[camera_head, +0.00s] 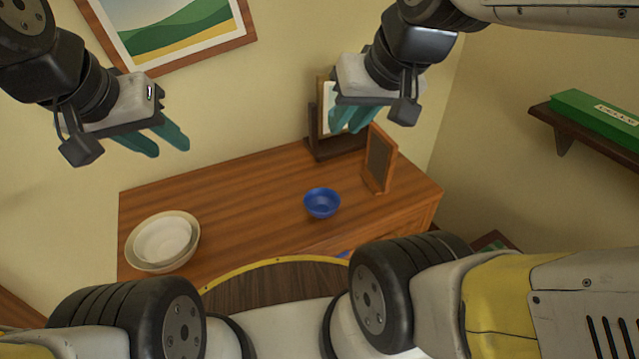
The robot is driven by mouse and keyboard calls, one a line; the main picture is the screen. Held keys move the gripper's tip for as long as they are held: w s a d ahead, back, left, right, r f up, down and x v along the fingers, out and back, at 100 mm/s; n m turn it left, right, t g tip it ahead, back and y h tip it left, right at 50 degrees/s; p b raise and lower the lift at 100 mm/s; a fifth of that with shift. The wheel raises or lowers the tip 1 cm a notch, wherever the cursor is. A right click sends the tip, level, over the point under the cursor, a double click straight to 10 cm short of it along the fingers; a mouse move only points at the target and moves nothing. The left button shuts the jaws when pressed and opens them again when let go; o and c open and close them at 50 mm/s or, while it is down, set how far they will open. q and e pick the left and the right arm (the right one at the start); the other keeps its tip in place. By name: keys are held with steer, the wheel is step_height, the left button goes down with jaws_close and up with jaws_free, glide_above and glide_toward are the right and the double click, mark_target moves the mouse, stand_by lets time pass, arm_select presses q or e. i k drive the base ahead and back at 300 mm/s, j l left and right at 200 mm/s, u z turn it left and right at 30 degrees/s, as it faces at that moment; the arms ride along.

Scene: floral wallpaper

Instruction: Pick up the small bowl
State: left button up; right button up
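A small blue bowl (322,203) stands upright and empty on the wooden cabinet top (245,205), right of its middle. A larger cream bowl (148,266) with a white bowl (163,240) nested in it stands at the left end of the top. My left gripper (165,142) hangs in the air at the upper left, its two teal fingers apart and nothing between them. My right gripper (352,116) is in the air at the upper middle, in front of a frame and above the blue bowl. Its teal fingers overlap in this view, so its opening is unclear.
A small wooden frame (380,158) stands right of the blue bowl, and a dark stand (322,148) is behind it at the wall. A wall shelf (585,125) on the right holds a green box (598,115). The top between the bowls is clear.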

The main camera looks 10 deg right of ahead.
mark_target(322, 206)
steer(key=z, duration=0.5)
steer(key=u, duration=1.5)
steer(key=z, duration=1.5)
